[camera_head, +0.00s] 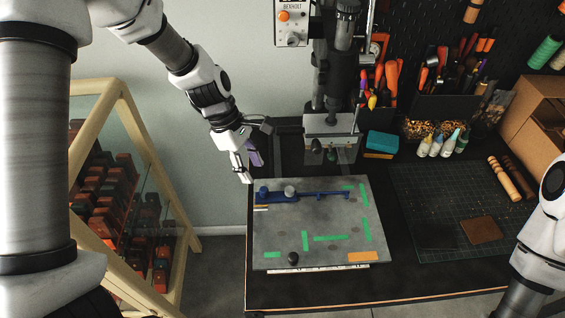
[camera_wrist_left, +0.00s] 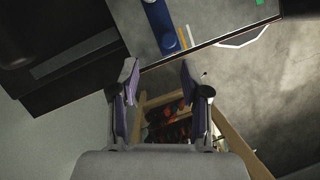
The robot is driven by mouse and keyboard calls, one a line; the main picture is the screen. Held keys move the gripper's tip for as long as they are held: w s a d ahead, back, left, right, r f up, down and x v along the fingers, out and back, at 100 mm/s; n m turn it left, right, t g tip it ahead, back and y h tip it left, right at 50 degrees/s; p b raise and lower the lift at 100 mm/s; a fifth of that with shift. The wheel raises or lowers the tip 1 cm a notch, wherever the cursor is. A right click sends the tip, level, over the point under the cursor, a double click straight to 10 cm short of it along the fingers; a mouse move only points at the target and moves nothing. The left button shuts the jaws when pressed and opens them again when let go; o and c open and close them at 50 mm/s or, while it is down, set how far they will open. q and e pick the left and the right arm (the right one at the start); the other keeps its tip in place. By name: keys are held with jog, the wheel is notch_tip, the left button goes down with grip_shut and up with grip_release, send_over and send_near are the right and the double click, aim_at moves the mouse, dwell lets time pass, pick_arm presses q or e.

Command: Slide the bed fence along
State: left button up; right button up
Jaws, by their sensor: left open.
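My left gripper (camera_head: 252,172) is open and empty, above and left of the bed's upper left corner, apart from the fence. In the left wrist view the open fingers (camera_wrist_left: 159,66) point toward the bed's edge, and the blue fence end (camera_wrist_left: 158,14) shows beyond them. My right arm shows at the right edge, but its gripper is out of view.
The stamping press (camera_head: 332,124) stands behind the bed. Green strips and a black knob (camera_head: 293,258) sit on the bed. A cutting mat (camera_head: 430,210) with a brown leather piece (camera_head: 480,231) lies to the right. A wooden rack (camera_head: 130,110) stands left.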

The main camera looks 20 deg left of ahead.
aim_at(262, 189)
pick_arm(q)
jog(key=shift+s+d+f+t, duration=0.15)
jog(key=shift+s+d+f, duration=0.1)
jog(key=shift+s+d, duration=0.3)
jog(key=shift+s+d+f+t, duration=0.2)
jog(key=shift+s+d, duration=0.2)
jog(key=shift+s, duration=0.15)
jog(key=shift+h, duration=0.3)
jog(key=f, duration=0.1)
jog(key=w+f, duration=0.1)
jog(key=f, duration=0.1)
jog(key=d+f+b, duration=0.1)
jog(key=shift+w+f, duration=0.3)
jog(key=shift+f, duration=0.1)
jog(key=shift+s+d+r, duration=0.15)
jog(key=shift+s+r, duration=0.1)
jog(key=shift+s, duration=0.1)
jog(key=c, duration=0.3)
grip_shut()
pick_arm(e)
jog(key=shift+s+d+f, duration=0.2)
jog(key=shift+s+d, duration=0.05)
jog(key=shift+s, duration=0.35)
